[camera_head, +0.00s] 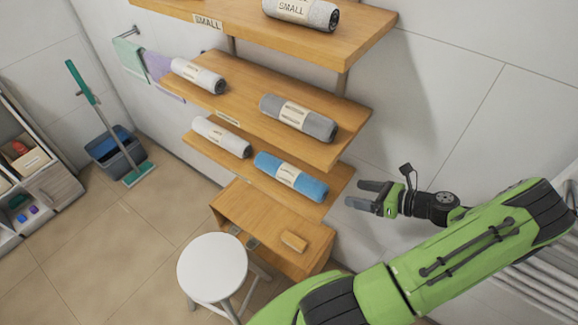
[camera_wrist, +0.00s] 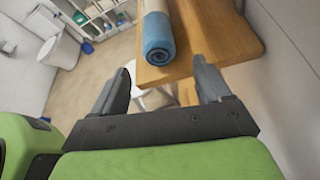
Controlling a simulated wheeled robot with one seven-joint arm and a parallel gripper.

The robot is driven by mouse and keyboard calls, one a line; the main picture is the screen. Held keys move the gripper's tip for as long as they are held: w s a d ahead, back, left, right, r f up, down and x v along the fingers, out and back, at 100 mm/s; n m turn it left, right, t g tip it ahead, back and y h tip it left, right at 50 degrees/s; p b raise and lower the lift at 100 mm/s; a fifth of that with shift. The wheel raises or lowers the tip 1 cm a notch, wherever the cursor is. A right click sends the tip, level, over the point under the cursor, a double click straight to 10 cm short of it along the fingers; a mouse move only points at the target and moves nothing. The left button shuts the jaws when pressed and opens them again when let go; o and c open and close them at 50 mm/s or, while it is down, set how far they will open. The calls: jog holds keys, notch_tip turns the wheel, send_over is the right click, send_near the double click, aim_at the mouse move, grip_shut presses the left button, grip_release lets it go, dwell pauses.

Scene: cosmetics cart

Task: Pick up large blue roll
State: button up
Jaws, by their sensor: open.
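The large blue roll (camera_head: 291,176) lies on the lowest of the stacked wooden shelves (camera_head: 330,196), with a pale label band around its middle. It also shows in the wrist view (camera_wrist: 158,40), its blue end facing me near the shelf edge. My gripper (camera_head: 356,194) is to the right of the roll in the head view, apart from it. In the wrist view the two fingers of my gripper (camera_wrist: 165,85) are spread, with nothing between them, and the roll lies beyond them.
A white roll (camera_head: 222,137) shares the shelf on the left. A grey roll (camera_head: 299,117) and another white roll (camera_head: 198,76) lie one shelf up. A wooden unit (camera_head: 262,215) and white stool (camera_head: 211,266) stand below. The wall is close on the right.

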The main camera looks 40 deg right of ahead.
aim_at(312, 186)
jog(key=b+x, duration=0.1)
jog(key=x, duration=0.6)
jog(key=b+x, duration=0.1)
jog(key=x, duration=0.7)
jog(key=shift+w+a+f+b, duration=0.15)
jog(key=shift+a+f+b, duration=0.05)
jog(key=shift+a+b, duration=0.15)
jog(key=shift+r, duration=0.1)
jog(key=c, duration=1)
jog(key=shift+o, duration=0.2)
jog(key=shift+r, duration=0.1)
